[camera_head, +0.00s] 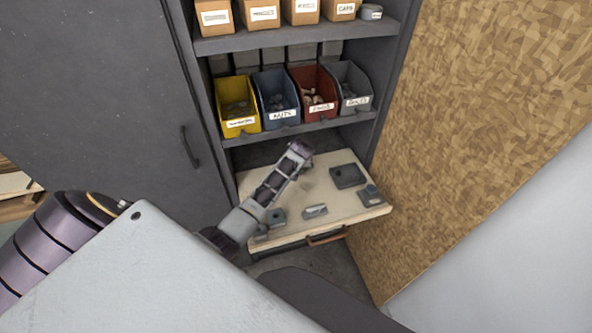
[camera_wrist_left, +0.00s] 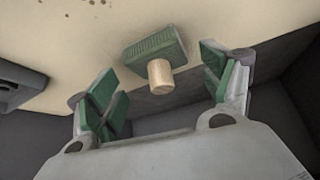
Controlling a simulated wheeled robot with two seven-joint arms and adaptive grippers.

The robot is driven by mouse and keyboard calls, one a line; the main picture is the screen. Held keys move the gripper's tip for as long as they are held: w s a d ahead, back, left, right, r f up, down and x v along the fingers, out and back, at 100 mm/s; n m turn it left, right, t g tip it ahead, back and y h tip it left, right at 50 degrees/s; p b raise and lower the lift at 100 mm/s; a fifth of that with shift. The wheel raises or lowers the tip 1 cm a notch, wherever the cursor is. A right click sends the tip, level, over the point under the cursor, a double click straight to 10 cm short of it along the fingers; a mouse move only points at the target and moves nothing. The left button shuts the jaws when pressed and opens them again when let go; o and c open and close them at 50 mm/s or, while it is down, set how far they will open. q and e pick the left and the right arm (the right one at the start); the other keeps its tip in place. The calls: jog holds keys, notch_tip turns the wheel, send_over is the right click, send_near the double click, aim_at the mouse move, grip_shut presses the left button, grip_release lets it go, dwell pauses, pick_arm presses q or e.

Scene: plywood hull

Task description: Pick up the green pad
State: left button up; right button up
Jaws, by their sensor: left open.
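The green pad (camera_wrist_left: 155,53) shows in the left wrist view as a ribbed green block with a short, pale wooden peg (camera_wrist_left: 160,76) on its near side. It is at the edge of a cream board. My left gripper (camera_wrist_left: 163,85) is open and empty, with one green-lined finger on either side of the peg, apart from it. In the head view my left arm reaches over the pale board (camera_head: 328,188); its fingers are hard to make out there, and I cannot pick out the pad. My right gripper is not in view.
Several grey pieces lie on the board, among them a dark square tray (camera_head: 347,175) and a small block (camera_head: 315,211). Labelled bins, such as the yellow bin (camera_head: 239,103), stand on the shelf above. A grey cabinet door (camera_head: 110,100) and a chipboard wall (camera_head: 480,120) flank the board.

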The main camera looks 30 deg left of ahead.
pick_arm(q)
jog(key=shift+c, duration=0.5)
jog(key=c, duration=0.9)
jog(key=shift+r, duration=0.1)
jog(key=shift+r, duration=0.35)
jog(key=shift+d+r, duration=0.1)
jog(key=shift+r, duration=0.05)
jog(key=s+d, duration=0.2)
jog(key=s, duration=0.1)
jog(key=s+d, duration=0.5)
jog(key=s, duration=0.2)
jog(key=shift+d+b, duration=0.35)
jog(key=shift+d, duration=0.05)
jog(key=shift+s+r, duration=0.1)
jog(key=shift+r, duration=6.85)
